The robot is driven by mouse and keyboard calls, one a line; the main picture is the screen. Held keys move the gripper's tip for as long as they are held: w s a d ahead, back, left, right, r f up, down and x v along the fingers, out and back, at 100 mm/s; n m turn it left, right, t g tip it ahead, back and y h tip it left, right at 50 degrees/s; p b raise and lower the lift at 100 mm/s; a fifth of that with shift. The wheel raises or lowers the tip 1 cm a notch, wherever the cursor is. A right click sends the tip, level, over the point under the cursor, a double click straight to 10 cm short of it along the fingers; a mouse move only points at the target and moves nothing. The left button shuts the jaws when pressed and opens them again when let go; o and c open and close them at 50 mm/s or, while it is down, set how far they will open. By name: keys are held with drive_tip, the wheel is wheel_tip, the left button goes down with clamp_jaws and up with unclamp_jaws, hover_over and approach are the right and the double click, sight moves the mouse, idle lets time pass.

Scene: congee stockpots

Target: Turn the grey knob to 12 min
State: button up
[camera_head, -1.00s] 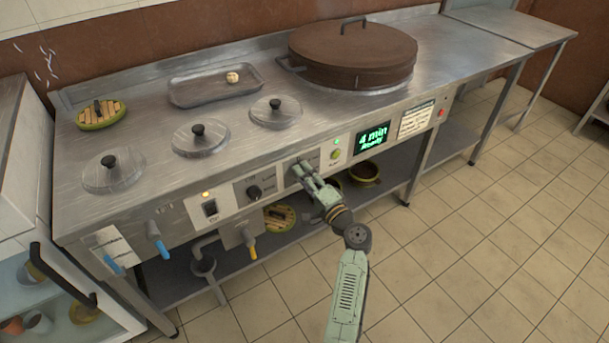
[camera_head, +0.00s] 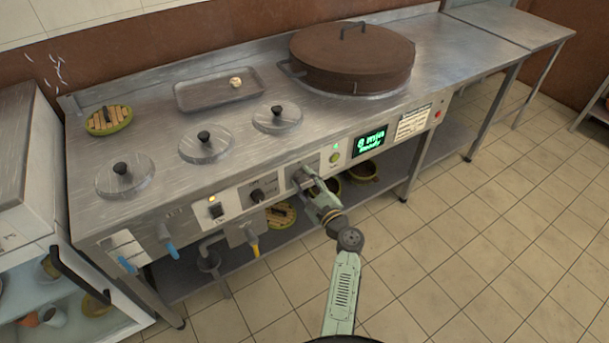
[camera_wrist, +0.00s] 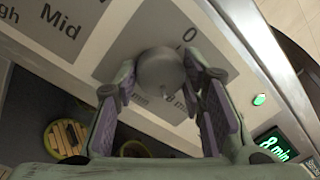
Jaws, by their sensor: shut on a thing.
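The grey knob (camera_wrist: 160,72) sits on a grey dial plate in the wrist view, with a "0" above it and partly hidden "min" marks below. My gripper (camera_wrist: 162,92) is shut on it, one finger on each side. In the head view my gripper (camera_head: 307,180) reaches the front panel of the steel counter and mostly hides the knob. The timer display (camera_head: 369,141) right of the knob shows green text that looks like "8 min" with a smaller line below. It reads "8 min" in the wrist view (camera_wrist: 274,147).
A black knob (camera_head: 257,196) and a switch (camera_head: 216,211) are left of my gripper. A green light (camera_head: 335,157) is close on its right. A yellow-handled valve (camera_head: 254,246) hangs below the panel. The floor in front is clear.

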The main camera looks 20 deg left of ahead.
drive_tip(key=m+p, duration=0.3)
drive_tip(key=m, duration=0.2)
drive_tip(key=shift+r+m+h+p, duration=0.15)
drive_tip(key=shift+m+h+p, duration=0.15)
drive_tip(key=shift+m+p, duration=0.1)
drive_tip(key=m, duration=0.4)
drive_tip(key=shift+m, duration=0.3)
drive_tip(key=o, duration=1.1)
drive_tip(key=shift+o, duration=0.2)
drive_tip(key=v, duration=1.2)
